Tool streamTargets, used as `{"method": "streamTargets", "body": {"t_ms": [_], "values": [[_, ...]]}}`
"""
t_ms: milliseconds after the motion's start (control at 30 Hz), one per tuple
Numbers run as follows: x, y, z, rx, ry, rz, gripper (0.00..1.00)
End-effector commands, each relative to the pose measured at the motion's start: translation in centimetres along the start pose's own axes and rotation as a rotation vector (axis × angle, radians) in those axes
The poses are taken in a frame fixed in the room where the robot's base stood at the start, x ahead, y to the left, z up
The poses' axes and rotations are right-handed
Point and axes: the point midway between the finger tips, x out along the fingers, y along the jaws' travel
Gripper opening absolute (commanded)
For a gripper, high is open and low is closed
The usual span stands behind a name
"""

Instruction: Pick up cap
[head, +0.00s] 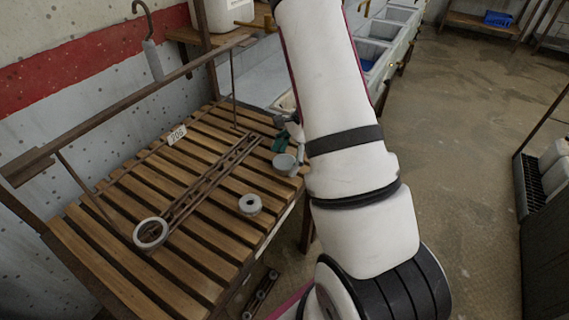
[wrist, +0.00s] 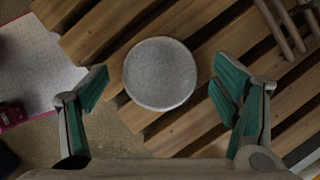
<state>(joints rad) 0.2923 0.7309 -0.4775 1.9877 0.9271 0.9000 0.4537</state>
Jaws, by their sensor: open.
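The cap (wrist: 160,73) is a round, flat, grey disc at the edge of the slatted wooden table. In the wrist view it lies between the two teal-padded fingers of my gripper (wrist: 161,82), with a visible gap on each side. In the head view the cap (head: 284,162) is a pale disc near the table's right edge, beside the teal pads of my gripper (head: 287,144). My gripper is open and empty. My arm hides part of the gripper there, and the height of the fingers over the cap is hard to tell.
On the slatted table (head: 90,262) lie a dark rail frame (head: 212,180), a pale ring (head: 151,233), a small grey roll (head: 250,204) and a numbered tag (head: 177,134). A bar with a hook (head: 142,22) runs above. Sinks (head: 372,52) stand behind; open floor is right.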

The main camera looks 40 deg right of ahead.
Motion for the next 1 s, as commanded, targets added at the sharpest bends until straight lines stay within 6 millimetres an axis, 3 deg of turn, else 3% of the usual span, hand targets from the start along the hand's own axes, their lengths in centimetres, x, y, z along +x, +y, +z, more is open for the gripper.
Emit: {"method": "streamTargets", "body": {"t_ms": [67, 300, 733, 1000], "values": [[0.0, 0.0, 0.0, 0.000, 0.000, 0.000, 0.81], [0.0, 0.0, 0.0, 0.000, 0.000, 0.000, 0.30], [-0.5, 0.0, 0.2, -0.002, 0.000, 0.000, 0.29], [-3.4, -0.1, 1.4, -0.003, 0.001, -0.004, 0.29]]}}
